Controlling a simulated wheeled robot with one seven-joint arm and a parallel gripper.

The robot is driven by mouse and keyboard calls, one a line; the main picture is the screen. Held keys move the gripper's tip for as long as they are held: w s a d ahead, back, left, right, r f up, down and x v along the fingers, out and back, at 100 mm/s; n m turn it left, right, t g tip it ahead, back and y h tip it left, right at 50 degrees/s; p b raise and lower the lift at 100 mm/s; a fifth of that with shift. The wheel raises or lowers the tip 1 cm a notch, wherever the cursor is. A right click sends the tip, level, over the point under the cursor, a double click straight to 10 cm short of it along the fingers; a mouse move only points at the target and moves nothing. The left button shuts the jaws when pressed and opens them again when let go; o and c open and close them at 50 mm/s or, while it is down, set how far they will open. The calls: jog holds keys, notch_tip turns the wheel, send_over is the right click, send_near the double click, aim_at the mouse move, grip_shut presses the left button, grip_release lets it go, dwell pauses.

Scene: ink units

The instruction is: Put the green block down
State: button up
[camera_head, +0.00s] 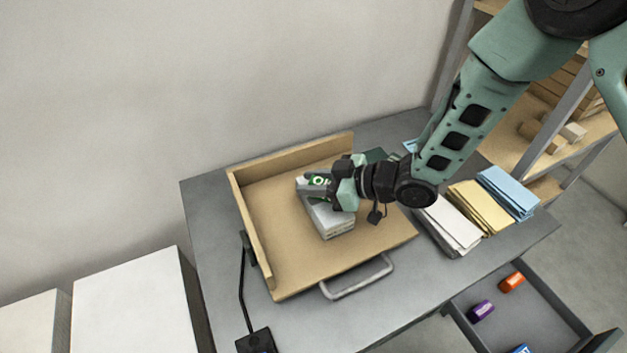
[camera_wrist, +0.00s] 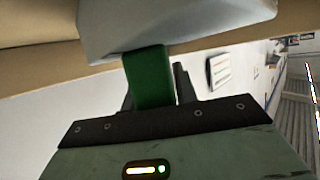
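The green block (camera_wrist: 150,78) shows in the wrist view as an upright green piece between the dark fingers of my gripper (camera_wrist: 153,70). The fingers are closed about it, and its far end meets the edge of a pale grey unit (camera_wrist: 185,25) in the picture; I cannot tell whether they touch. In the head view my gripper (camera_head: 338,190) is over the wooden tray (camera_head: 275,240), right at the pale grey unit (camera_head: 333,222). The fingers and the held block are not clearly visible there, hidden by the wrist and the unit.
The tray has raised walls at its back and left, and a metal handle (camera_head: 358,280) in front. White, yellow and blue stacks (camera_head: 480,207) lie to its right on the grey table (camera_head: 210,210). An open drawer (camera_head: 535,325) at lower right holds small coloured items. The tray's left part is bare.

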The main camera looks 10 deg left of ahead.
jog(key=o, duration=0.3)
jog(key=shift+r, duration=0.25)
jog(key=s+d+r+m+t+h+b, duration=0.1)
jog(key=d+r+m+t+h, duration=0.1)
jog(key=d+r+h, duration=0.45)
jog(key=s+d+r+m+t+h+b, duration=0.1)
jog(key=s+d+r+m+h, duration=0.15)
jog(key=d, duration=0.75)
jog(key=s+d+r+m+g+h, duration=0.1)
jog(key=s+d, duration=0.1)
jog(key=s, duration=0.3)
jog(key=s+d+r+m+g+h, duration=0.1)
jog(key=s+d+r+g, duration=0.1)
jog(key=s, duration=0.4)
jog(key=s+d+r+m+g+h, duration=0.1)
jog(key=s+d+r+m, duration=0.1)
jog(key=s, duration=0.4)
jog(key=shift+s+d+g+h, duration=0.2)
jog(key=shift+d+g+h, duration=0.2)
jog(key=shift+d, duration=0.15)
